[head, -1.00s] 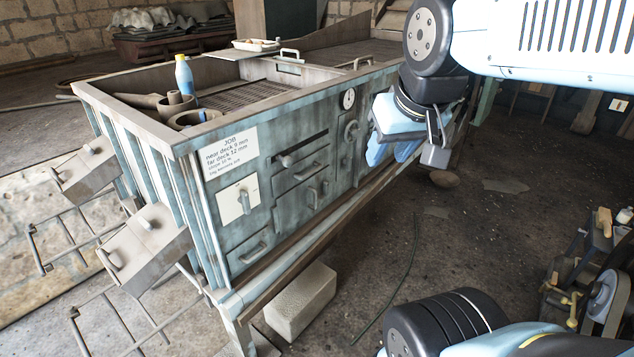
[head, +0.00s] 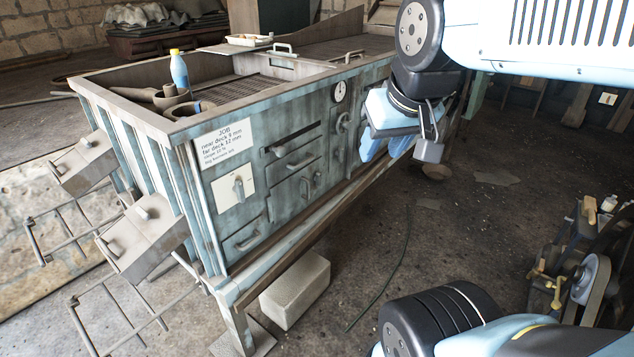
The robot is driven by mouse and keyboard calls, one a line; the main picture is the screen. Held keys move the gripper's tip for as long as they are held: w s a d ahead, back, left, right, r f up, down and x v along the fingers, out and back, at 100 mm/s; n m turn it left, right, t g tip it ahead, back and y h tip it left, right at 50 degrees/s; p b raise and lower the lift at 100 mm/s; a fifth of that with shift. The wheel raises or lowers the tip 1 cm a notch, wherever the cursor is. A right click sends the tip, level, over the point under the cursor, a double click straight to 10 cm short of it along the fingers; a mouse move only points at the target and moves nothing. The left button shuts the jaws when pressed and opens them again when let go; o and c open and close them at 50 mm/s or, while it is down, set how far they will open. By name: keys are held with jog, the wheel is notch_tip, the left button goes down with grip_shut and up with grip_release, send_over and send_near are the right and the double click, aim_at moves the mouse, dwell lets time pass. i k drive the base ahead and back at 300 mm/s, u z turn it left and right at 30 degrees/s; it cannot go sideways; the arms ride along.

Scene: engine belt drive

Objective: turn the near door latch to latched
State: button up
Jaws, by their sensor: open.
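The weathered blue-green machine cabinet stands left of centre in the head view, its front wall facing right. A small door (head: 293,192) in that wall carries a grey turning handle (head: 307,187), which looks like the near door latch; its exact setting is too small to tell. A second handle (head: 343,122) sits further along the wall, below a round dial, partly beside my gripper. My gripper (head: 386,147) has light blue fingers that point down and stand apart, with nothing seen between them. It hangs in front of the far part of the wall, to the right of both handles, apparently touching neither.
A white plate with a lever (head: 238,188) and a job sign (head: 222,142) are on the near end. A blue bottle (head: 179,70) stands in the open top. A pale block (head: 296,290) lies on the floor below. Machinery (head: 585,275) stands at right; the floor between is mostly clear.

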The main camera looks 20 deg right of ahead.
aim_at(318, 177)
jog(key=k, duration=1.1)
jog(key=u, duration=0.55)
jog(key=i, duration=2.1)
jog(key=z, duration=0.5)
jog(key=k, duration=0.95)
jog(key=z, duration=0.2)
jog(key=i, duration=0.95)
jog(key=u, duration=0.1)
